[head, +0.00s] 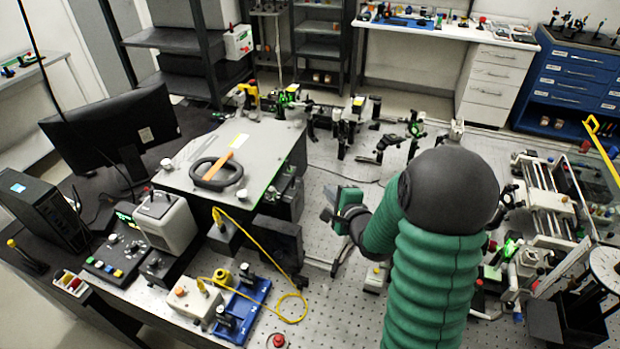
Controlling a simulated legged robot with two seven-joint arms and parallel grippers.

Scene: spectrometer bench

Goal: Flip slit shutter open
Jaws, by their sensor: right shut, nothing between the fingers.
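My right arm comes in from the bottom, green and black, and covers part of the bench right of centre. My right gripper (330,213) is shut and empty above the perforated optical bench (335,300). It is to the right of a grey flat-topped instrument box (255,150) and apart from it. My left gripper is not in view.
Optical mounts (350,125) stand in a row behind the gripper. A yellow cable (295,308) loops on the bench near a blue plate (243,310). A railed metal assembly (550,200) stands at the right. A monitor (112,130) is at the left. Bare bench shows in front of the gripper.

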